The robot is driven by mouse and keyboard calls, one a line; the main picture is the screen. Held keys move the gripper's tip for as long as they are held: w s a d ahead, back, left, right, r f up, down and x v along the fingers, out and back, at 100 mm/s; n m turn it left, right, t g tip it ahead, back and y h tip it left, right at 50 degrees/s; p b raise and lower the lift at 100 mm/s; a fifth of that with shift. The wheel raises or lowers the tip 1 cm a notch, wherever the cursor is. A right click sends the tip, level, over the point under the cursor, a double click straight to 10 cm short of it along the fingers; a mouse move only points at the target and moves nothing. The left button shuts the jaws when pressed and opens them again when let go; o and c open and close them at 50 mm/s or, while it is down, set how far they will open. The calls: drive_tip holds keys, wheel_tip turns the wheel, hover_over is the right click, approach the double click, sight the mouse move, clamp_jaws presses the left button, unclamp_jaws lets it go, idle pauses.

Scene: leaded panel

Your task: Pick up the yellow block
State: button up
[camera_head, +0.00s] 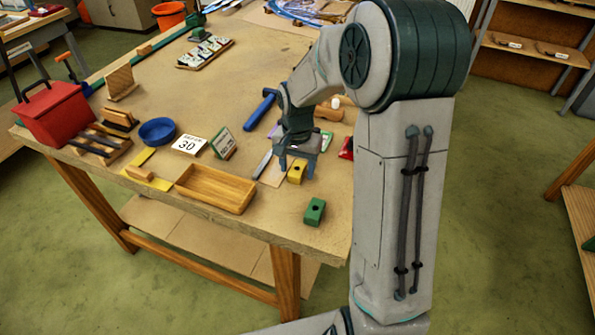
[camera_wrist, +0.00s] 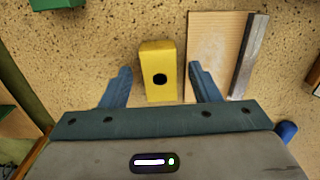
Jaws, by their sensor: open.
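The yellow block (camera_head: 297,172) stands on the wooden table near its front right part. In the wrist view the yellow block (camera_wrist: 160,70) has a dark round hole in its face and lies between my two fingers. My gripper (camera_head: 297,165) is open above and around the block, pointing down. In the wrist view my gripper (camera_wrist: 160,85) has one blue finger on each side of the block, with a visible gap on both sides.
A green block (camera_head: 315,211) stands nearer the table's front edge. A wooden tray (camera_head: 215,188) lies to the left. A light wooden board (camera_wrist: 215,50) and a grey metal bar (camera_wrist: 247,57) lie close to the right finger in the wrist view.

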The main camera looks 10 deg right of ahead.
drive_tip(key=c, duration=1.1)
drive_tip(key=shift+o, duration=0.2)
